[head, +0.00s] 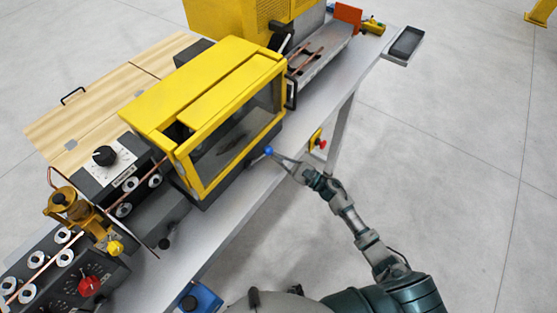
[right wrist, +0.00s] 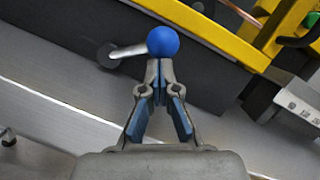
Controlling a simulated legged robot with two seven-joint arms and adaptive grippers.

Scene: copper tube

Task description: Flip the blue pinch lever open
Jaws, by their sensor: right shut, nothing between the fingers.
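The blue pinch lever shows as a blue ball knob (head: 268,150) low on the front of the yellow machine housing. In the right wrist view the blue knob (right wrist: 163,42) sits on a short metal rod that runs left to a dark pivot on the machine's dark base. My right gripper (head: 277,155) is shut and empty, its fingers reaching to the knob from the front. In the right wrist view its fingertips (right wrist: 159,66) meet just below the knob, touching or very near it; I cannot tell which. My left gripper is not in view.
The yellow windowed housing (head: 205,85) stands on a long grey bench (head: 235,215). Straightening rollers and a red knob (head: 89,286) are at lower left. A black handle (head: 291,94) stands out at the housing's right.

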